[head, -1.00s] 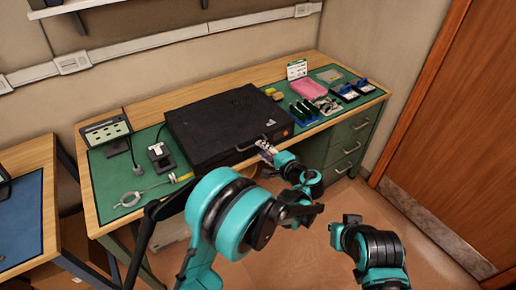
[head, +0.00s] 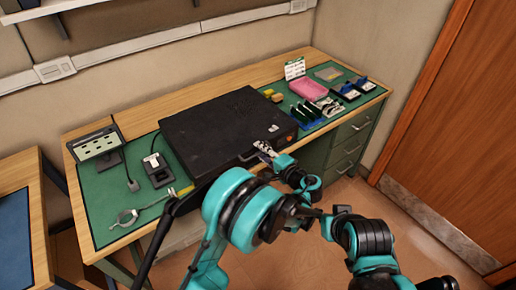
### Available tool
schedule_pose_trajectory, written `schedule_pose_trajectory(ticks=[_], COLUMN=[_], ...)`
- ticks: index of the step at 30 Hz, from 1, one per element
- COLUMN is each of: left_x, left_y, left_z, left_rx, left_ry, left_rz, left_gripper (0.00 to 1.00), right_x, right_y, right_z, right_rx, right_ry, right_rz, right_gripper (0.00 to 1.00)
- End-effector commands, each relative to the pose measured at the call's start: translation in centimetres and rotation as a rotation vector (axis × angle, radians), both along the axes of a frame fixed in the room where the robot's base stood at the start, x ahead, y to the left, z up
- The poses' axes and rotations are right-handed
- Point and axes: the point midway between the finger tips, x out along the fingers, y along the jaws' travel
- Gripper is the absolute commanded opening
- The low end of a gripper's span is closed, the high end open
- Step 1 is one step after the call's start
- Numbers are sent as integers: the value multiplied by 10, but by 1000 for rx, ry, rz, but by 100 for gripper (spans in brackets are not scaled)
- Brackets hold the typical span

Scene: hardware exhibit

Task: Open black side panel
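The black computer case with its flat black side panel (head: 225,122) lies on the green mat of the workbench. The panel lies flat on the case, with no gap visible. My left gripper (head: 264,148) is at the front right edge of the case, by its handle (head: 248,156). It is small in view, so I cannot tell whether its fingers are open or touching the case. My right gripper (head: 335,212) is low in front of the bench, away from the case; its fingers are not clear.
On the mat (head: 105,198) at left are a small display stand (head: 98,145), a black device (head: 157,169) and a cable tool (head: 130,216). At right lie a pink tray (head: 309,89), tools and drives (head: 347,91). Drawers (head: 348,145) stand below. A wooden door (head: 455,120) is at right.

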Motion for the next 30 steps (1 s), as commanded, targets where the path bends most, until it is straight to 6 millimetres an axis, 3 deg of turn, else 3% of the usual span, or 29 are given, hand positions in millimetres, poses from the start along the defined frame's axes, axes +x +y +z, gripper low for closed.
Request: schedule_pose_trajectory(ticks=[4, 7, 20, 26, 30], left_x=[0, 0, 1, 2, 6], left_y=[0, 0, 1, 2, 5], left_z=[0, 0, 11, 46, 82], left_rx=[0, 0, -11, -54, -103], left_ry=[0, 0, 15, 73, 141], left_rz=[0, 0, 1, 1, 2], left_gripper=[26, 0, 0, 0, 0], right_x=[0, 0, 0, 0, 0], right_y=[0, 0, 0, 0, 0], right_z=[0, 0, 10, 41, 73], right_rx=[0, 0, 0, 0, 0], right_ry=[0, 0, 0, 0, 0], right_rz=[0, 0, 0, 0, 0], right_gripper=[0, 0, 0, 0, 0])
